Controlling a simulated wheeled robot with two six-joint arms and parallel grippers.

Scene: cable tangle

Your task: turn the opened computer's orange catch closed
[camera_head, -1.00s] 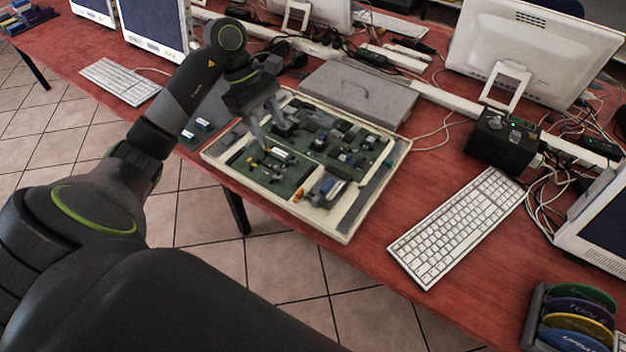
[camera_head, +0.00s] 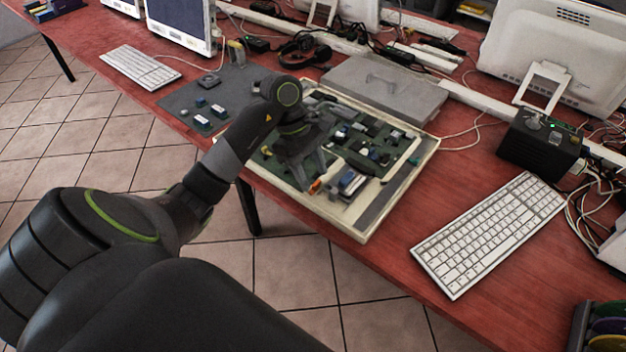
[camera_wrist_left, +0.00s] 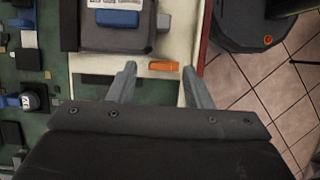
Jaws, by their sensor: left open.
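The opened computer (camera_head: 376,213) lies on the red table, its green boards and chips exposed in a cream tray-like case. Its orange catch (camera_head: 315,187) shows near the front-left edge, just beyond my left gripper. In the left wrist view the orange catch (camera_wrist_left: 163,66) lies crosswise on the cream frame, its long side running left to right. My left gripper (camera_wrist_left: 158,72) is open, with one finger on each side of the catch and no visible contact. In the head view the left gripper (camera_head: 309,184) hangs over the case's front-left part. My right gripper is not in view.
The grey cover (camera_head: 385,88) lies behind the case. A white keyboard (camera_head: 488,235) and a black box (camera_head: 540,138) stand to the right. A dark mat (camera_head: 205,105) with small parts lies left. The table's front edge runs close by the case.

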